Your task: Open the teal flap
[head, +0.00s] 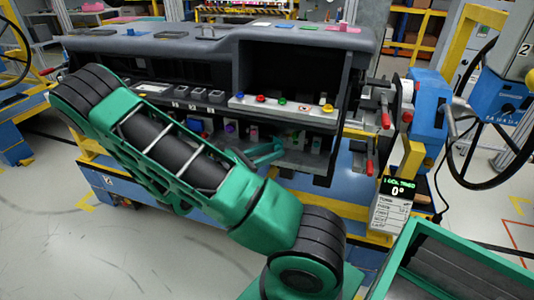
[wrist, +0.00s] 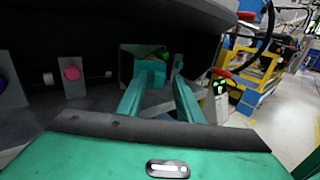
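The teal flap (wrist: 150,73) shows in the wrist view as a small teal panel in a square bay under the dashboard module. A yellow-green part sits just above it. My gripper (wrist: 163,84) has its two teal fingers apart, reaching toward this bay. The left fingertip overlaps the flap in the picture; I cannot tell whether they touch. The right fingertip is to the right of the flap. In the head view my gripper (head: 274,150) is at the lower front of the module, and the flap is hard to make out there.
The grey dashboard module (head: 210,40) overhangs the bays. A pink knob (wrist: 72,73) is left of the flap's bay in the wrist view. Red-handled clamps (head: 385,118) and a blue stand (head: 428,105) are at the right. A sign (head: 393,205) hangs in front.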

